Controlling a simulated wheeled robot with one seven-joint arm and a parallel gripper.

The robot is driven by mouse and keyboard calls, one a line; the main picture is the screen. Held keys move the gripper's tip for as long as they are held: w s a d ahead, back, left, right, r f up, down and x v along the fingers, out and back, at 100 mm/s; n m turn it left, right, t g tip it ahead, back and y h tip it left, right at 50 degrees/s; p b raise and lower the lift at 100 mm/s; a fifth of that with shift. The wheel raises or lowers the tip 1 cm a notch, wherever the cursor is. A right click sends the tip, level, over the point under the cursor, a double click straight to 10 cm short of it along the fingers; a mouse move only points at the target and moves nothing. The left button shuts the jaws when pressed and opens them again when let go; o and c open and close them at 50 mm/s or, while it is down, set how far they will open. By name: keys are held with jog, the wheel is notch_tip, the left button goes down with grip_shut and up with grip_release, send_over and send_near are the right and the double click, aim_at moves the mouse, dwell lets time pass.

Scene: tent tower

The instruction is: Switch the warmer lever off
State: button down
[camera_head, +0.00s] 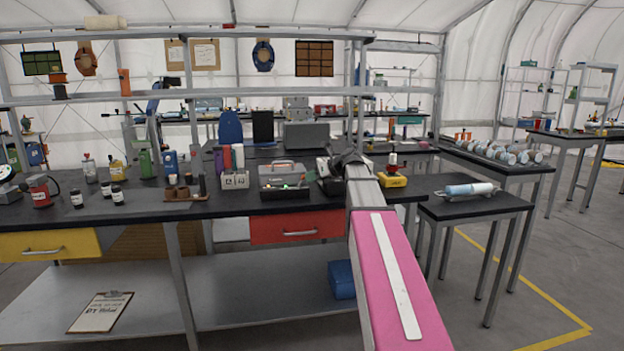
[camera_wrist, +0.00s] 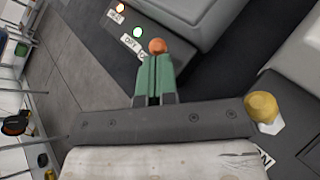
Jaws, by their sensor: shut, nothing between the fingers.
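In the wrist view my gripper (camera_wrist: 156,72) has green fingers that are shut together with nothing between them. An orange-red ball knob (camera_wrist: 157,45) shows right at the fingertips; I cannot tell whether they touch it. A yellow round knob (camera_wrist: 262,107) stands to the right on a dark panel, partly hidden by the gripper body. Which knob belongs to the warmer lever is not clear, and no lever shaft shows clearly. In the head view my arm reaches over the bench and hides the fingers.
The wrist view shows a dark panel with a lit orange lamp (camera_wrist: 120,8), a pale green lamp (camera_wrist: 138,32) and a "DRY" label (camera_wrist: 131,43). Grey housings (camera_wrist: 180,12) lie close by. In the head view a box with small lights (camera_head: 285,190) stands left of my arm, and a yellow device (camera_head: 393,180) right.

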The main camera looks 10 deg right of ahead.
jog(key=shift+a+r+n+h, duration=0.3)
jog(key=shift+a+r+h, duration=0.1)
jog(key=shift+h, duration=0.5)
jog(key=shift+a+r+h, duration=0.2)
jog(key=shift+a+h, duration=0.15)
jog(key=shift+h, duration=0.15)
jog(key=shift+a+r+n+g+h, duration=0.2)
jog(key=shift+a+n+h, duration=0.1)
jog(key=shift+h, duration=0.3)
jog(key=shift+a+r+n+g+h, duration=0.1)
jog(key=shift+a+n+g+h, duration=0.15)
jog(key=shift+h, duration=0.35)
jog(key=shift+a+r+n+h, duration=0.1)
jog(key=shift+a+n+h, duration=0.25)
jog(key=shift+a+h, duration=0.7)
jog(key=shift+h, duration=0.65)
jog(key=shift+a, duration=0.25)
jog(key=shift+r, duration=0.2)
jog(key=shift+r, duration=0.6)
